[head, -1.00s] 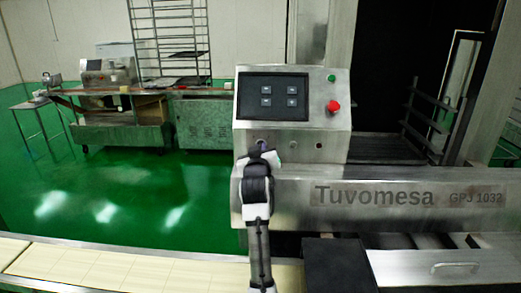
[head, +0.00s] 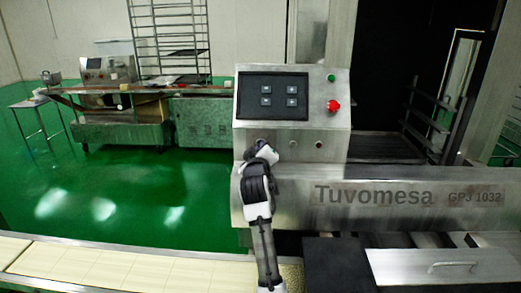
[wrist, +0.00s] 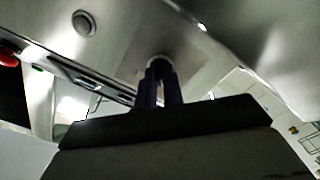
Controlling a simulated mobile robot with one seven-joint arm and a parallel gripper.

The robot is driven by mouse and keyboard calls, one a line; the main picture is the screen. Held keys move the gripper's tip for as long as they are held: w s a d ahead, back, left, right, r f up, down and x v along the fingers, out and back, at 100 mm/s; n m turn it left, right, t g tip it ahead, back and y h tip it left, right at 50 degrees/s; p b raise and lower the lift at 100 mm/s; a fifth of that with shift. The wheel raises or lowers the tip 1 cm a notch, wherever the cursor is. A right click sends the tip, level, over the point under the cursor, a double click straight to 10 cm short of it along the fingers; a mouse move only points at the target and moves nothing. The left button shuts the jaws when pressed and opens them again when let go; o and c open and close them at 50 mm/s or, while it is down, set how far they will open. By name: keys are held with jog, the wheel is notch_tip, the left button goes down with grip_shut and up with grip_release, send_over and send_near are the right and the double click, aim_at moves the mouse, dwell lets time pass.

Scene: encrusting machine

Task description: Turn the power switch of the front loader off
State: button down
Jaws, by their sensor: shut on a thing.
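The front loader's grey metal control box (head: 320,128) stands near the middle of the head view, with a dark screen panel on its sloped face. My gripper (head: 263,148) is at the lower left of this box, at its front face. In the wrist view the two dark fingers of my gripper (wrist: 158,88) are shut on the power switch (wrist: 160,64), a small round knob partly hidden between the fingertips. In the head view my gripper covers the switch, so its turned position cannot be told.
A red button (head: 333,106) and a green button (head: 331,78) sit right of the screen (head: 272,96). A round fitting (wrist: 84,22) lies near the switch. The Tuvomesa front beam (head: 375,197) runs below the box. Green floor (head: 110,195) lies open at left.

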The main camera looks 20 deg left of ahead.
jog(key=c, duration=1.5)
grip_release()
jog(key=b+v, duration=0.4)
jog(key=v, duration=0.9)
jog(key=shift+s+d, duration=0.1)
jog(key=shift+s, duration=0.3)
